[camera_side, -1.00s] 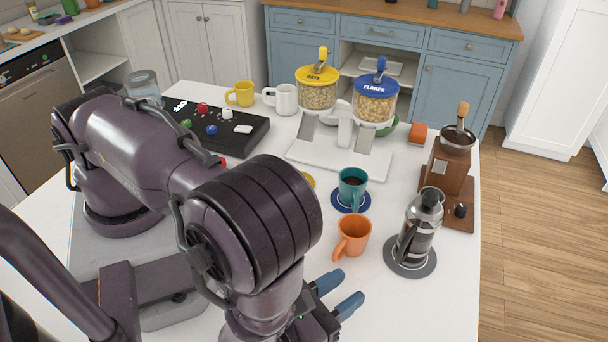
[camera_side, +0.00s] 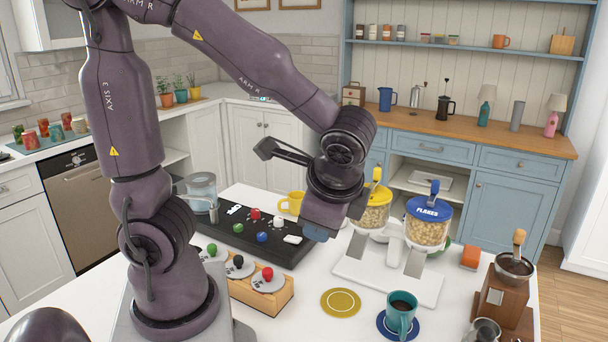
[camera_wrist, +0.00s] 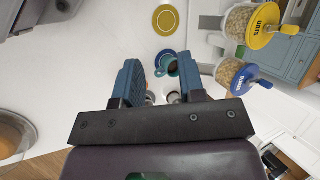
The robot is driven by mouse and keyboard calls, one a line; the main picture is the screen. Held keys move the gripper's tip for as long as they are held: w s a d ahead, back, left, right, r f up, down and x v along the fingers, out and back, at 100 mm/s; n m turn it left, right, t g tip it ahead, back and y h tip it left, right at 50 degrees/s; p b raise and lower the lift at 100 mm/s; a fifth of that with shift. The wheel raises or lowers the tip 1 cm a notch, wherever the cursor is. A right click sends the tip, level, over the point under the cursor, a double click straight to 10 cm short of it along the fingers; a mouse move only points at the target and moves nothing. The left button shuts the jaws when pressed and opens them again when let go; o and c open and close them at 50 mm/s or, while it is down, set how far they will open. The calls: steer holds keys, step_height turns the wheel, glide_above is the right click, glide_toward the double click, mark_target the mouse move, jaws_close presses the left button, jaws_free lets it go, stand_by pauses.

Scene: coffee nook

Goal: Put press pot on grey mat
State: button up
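The press pot shows only as a metal and dark top (camera_side: 485,331) at the bottom right edge of the side view, in front of the wooden grinder; the rest is cut off. The grey mat is outside the side view, and I cannot make it out in the wrist view. My gripper (camera_wrist: 160,66) is open in the wrist view, its two blue fingers apart with nothing clearly held. Small, partly hidden objects show low between the fingers. In the side view my gripper (camera_side: 318,232) hangs above the table by the black panel, well left of the press pot.
A teal mug (camera_side: 401,314) stands on a blue coaster, beside a yellow coaster (camera_side: 341,303). Two cereal dispensers (camera_side: 429,221) on a white stand are right of my gripper. The grinder (camera_side: 503,289) is at the right. A black panel (camera_side: 262,238) with knobs lies left.

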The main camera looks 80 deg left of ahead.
step_height(320, 180, up, 7)
steer(key=s+n+t+h, duration=0.2)
steer(key=n+t+h, duration=0.3)
steer(key=n, duration=0.1)
steer(key=shift+s+r+n+h, duration=0.15)
steer(key=shift+s+n+h, duration=0.15)
steer(key=shift+s+h, duration=0.1)
stand_by(0.5)
